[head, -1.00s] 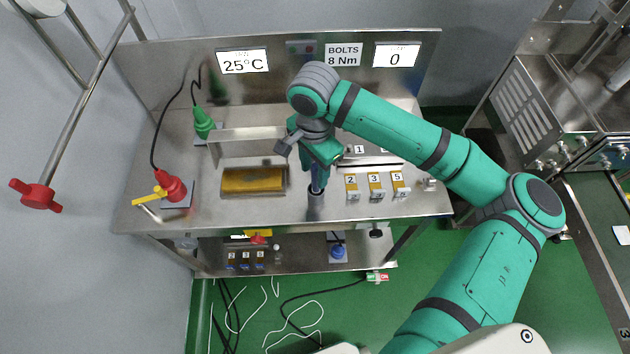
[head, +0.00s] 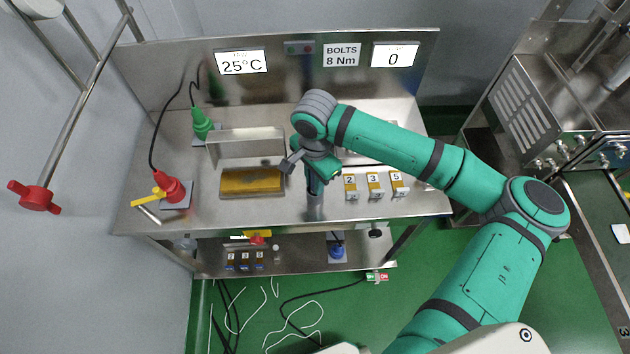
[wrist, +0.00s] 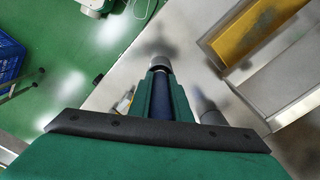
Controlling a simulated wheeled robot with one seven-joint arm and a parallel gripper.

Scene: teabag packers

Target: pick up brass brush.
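My gripper (head: 314,188) points down over a steel cup (head: 314,208) near the bench's front edge. In the wrist view, its green fingers (wrist: 160,90) flank a dark blue handle (wrist: 160,104) closely, with the grey cup end (wrist: 160,63) beyond. This blue handle appears to be the brush's, standing upright in the cup. No brass bristles show, so I cannot confirm it. The fingers look very near or against the handle; I cannot tell whether they grip it.
A brass-coloured block (head: 252,181) lies left of my gripper in front of a steel frame. Numbered boxes (head: 373,183) stand close on the right. A red-capped device (head: 172,187) and a green one (head: 202,122) stand at left. Bare bench (head: 235,212) shows at front.

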